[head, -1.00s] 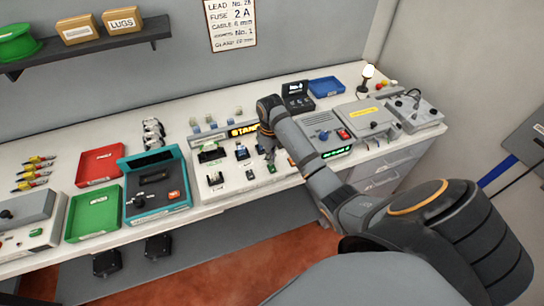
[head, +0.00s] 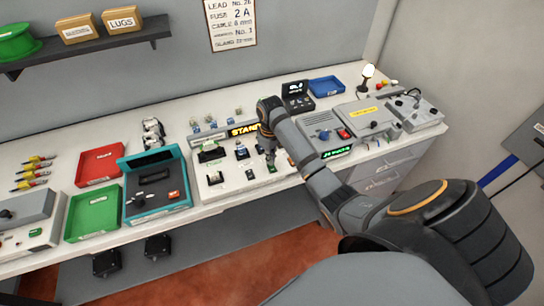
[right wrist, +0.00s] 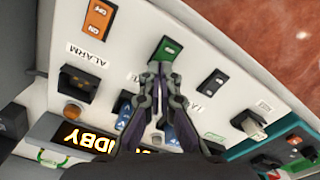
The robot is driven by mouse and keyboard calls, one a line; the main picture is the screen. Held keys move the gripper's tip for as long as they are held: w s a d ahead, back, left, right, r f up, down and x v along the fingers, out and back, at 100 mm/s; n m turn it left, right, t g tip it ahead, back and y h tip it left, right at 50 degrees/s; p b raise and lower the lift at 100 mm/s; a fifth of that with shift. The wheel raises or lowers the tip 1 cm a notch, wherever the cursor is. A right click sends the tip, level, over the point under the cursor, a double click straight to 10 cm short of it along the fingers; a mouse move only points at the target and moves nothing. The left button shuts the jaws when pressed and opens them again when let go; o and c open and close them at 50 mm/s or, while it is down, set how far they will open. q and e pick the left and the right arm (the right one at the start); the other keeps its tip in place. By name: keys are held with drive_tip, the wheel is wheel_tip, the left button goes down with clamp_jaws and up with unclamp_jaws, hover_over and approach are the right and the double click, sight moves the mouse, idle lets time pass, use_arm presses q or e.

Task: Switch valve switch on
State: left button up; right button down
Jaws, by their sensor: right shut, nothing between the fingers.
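The white control panel (head: 231,184) lies on the bench with small switches and a lit yellow display (head: 243,130). In the right wrist view a green rocker switch (right wrist: 165,49) marked ON is just beyond my fingertips. An orange ON switch (right wrist: 97,20) is at the upper left above an ALARM label, and a black switch (right wrist: 214,83) is to the right. The label by the green switch is partly hidden, so I cannot read which is the valve switch. My right gripper (right wrist: 154,72) is shut and empty, pointing at the green switch's near edge; contact is unclear. My left gripper is not in view.
A teal device (head: 157,188), green tray (head: 92,213) and red tray (head: 100,165) lie left of the panel. A grey unit (head: 322,130) with a red button stands to its right.

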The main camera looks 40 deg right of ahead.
drive_tip(key=shift+s+f, duration=0.1)
drive_tip(key=shift+f, duration=0.6)
idle(0.3)
drive_tip(key=shift+r+p, duration=0.9)
drive_tip(key=shift+p, duration=0.15)
wheel_tip(320, 180, up, 5)
drive_tip(key=p, duration=0.6)
drive_tip(key=shift+r+p, duration=0.2)
drive_tip(key=shift+p, duration=0.1)
drive_tip(key=shift+f, duration=0.1)
